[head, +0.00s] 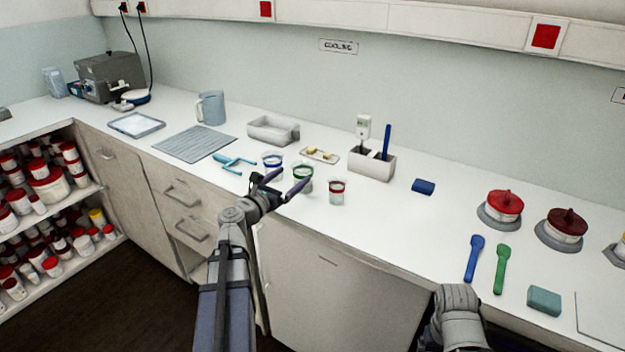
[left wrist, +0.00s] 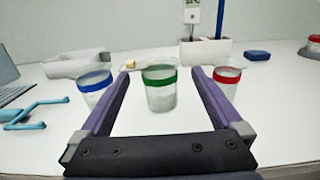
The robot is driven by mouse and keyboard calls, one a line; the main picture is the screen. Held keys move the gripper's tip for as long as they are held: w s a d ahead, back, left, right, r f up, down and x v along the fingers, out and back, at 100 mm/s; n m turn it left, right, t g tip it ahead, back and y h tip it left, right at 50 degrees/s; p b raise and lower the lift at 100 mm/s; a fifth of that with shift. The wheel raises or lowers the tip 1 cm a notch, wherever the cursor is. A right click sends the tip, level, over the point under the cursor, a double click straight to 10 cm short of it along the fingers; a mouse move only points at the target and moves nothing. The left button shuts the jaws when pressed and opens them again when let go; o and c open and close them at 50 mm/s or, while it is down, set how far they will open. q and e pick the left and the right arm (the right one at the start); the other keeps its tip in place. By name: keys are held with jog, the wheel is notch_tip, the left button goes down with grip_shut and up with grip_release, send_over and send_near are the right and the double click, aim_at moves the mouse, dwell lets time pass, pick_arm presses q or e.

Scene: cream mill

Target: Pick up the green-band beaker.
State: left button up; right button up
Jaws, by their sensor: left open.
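The green-band beaker (head: 304,177) stands upright on the white counter, between the blue-band beaker (head: 271,162) and the red-band beaker (head: 337,191). In the left wrist view the green-band beaker (left wrist: 160,92) is centred ahead, between the lines of the two fingers. My left gripper (head: 284,182) is open and empty, its fingertips close to the green-band beaker; I cannot tell whether they reach around it. The blue-band beaker (left wrist: 95,88) is just left of the left finger, and the red-band beaker (left wrist: 228,80) just right of the right finger. My right gripper's fingers do not show.
A light-blue tong-like tool (head: 235,162) lies left of the beakers. Behind stand a grey tray (head: 273,131) and a white holder (head: 371,165) with a blue-handled tool. To the right lie a blue block (head: 423,187), a blue spoon (head: 474,258) and a green spoon (head: 501,268).

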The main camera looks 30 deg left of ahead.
aim_at(303, 167)
pick_arm(q)
jog(key=shift+w+d+f, duration=0.1)
jog(key=shift+w+f, duration=0.05)
jog(key=shift+w, duration=1.7)
jog(key=shift+w+f, duration=0.1)
jog(key=shift+w, duration=1.75)
jog(key=c, duration=1.1)
jog(key=shift+r, duration=0.1)
jog(key=shift+c, duration=0.2)
